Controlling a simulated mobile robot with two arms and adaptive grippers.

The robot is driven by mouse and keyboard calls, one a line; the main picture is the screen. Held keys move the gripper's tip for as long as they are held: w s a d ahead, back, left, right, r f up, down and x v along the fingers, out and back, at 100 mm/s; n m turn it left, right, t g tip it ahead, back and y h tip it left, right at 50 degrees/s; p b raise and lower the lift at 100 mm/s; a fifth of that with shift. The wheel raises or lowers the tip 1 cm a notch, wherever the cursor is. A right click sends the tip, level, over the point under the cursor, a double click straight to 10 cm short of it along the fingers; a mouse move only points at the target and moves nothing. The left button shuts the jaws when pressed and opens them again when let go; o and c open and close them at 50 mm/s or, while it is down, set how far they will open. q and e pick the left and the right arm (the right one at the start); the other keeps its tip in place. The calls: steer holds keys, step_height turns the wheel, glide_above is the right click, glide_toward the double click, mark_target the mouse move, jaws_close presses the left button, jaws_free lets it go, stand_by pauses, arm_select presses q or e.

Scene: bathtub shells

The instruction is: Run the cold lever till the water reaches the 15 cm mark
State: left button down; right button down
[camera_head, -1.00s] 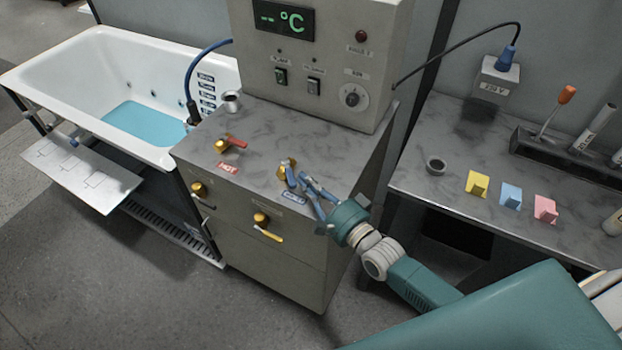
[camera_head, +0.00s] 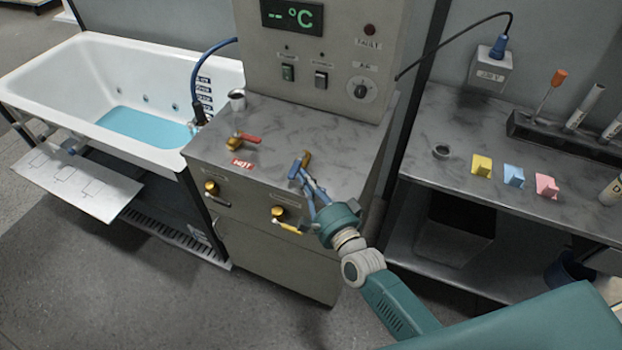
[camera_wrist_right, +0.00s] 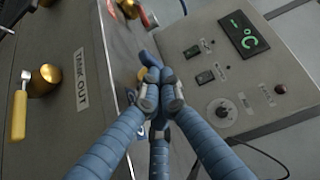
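The cold lever (camera_head: 306,159) has a blue handle on the cabinet top, partly hidden by my right gripper (camera_head: 303,178). In the right wrist view, the gripper's blue fingers (camera_wrist_right: 160,88) are drawn together with their tips at the blue handle (camera_wrist_right: 146,57). I cannot tell whether the handle is between them. The white bathtub (camera_head: 48,75) holds shallow blue water (camera_head: 145,125). Depth labels (camera_head: 204,95) run down its inner right end, too small to read. My left gripper is not in view.
The red hot lever (camera_head: 246,138) is left of the cold one. Yellow drain-side handle (camera_head: 288,227) sits on the cabinet front. The control box (camera_head: 315,60) rises behind the levers. A side bench (camera_head: 420,180) at right holds coloured blocks.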

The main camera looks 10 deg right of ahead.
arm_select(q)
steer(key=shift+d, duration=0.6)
arm_select(e)
steer(key=shift+a, duration=0.55)
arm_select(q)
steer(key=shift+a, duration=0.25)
arm_select(e)
steer(key=shift+a, duration=0.1)
